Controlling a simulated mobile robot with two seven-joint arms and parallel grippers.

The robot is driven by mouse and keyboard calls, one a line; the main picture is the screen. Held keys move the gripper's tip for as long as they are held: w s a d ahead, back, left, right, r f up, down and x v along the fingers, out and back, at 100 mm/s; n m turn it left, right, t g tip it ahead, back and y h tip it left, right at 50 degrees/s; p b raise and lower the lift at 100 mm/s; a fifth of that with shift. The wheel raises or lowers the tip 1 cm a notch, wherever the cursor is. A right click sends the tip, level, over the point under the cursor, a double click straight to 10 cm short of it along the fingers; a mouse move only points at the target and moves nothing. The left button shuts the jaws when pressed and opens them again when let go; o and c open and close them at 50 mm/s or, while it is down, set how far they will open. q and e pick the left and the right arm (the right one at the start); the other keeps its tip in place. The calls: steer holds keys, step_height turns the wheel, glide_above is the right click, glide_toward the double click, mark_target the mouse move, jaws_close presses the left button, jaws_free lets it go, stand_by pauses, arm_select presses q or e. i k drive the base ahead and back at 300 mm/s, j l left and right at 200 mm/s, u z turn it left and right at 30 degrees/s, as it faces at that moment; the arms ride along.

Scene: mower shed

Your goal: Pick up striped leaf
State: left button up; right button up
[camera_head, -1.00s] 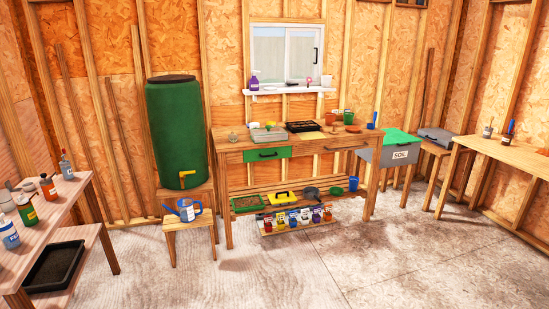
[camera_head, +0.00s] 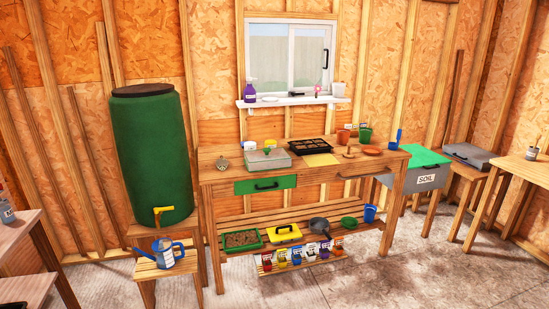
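I cannot make out a striped leaf anywhere in the head view. The wooden potting bench (camera_head: 222,171) stands ahead, with a black seed tray (camera_head: 311,147), a yellow sheet (camera_head: 321,160) and a grey-topped box (camera_head: 270,159) on its top. Small items on the bench and the window sill are too small to tell apart in detail. Neither of my grippers shows in this view.
A soil bin (camera_head: 427,175) stands to the right. Side tables (camera_head: 22,235) flank both edges. Concrete floor is clear at the front right.

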mark_target(222, 163)
steer(key=i, duration=1.45)
steer(key=i+l+u, duration=0.1)
steer(key=i+u, duration=0.4)
steer(key=i+l+u, duration=0.3)
steer(key=i+u, duration=0.15)
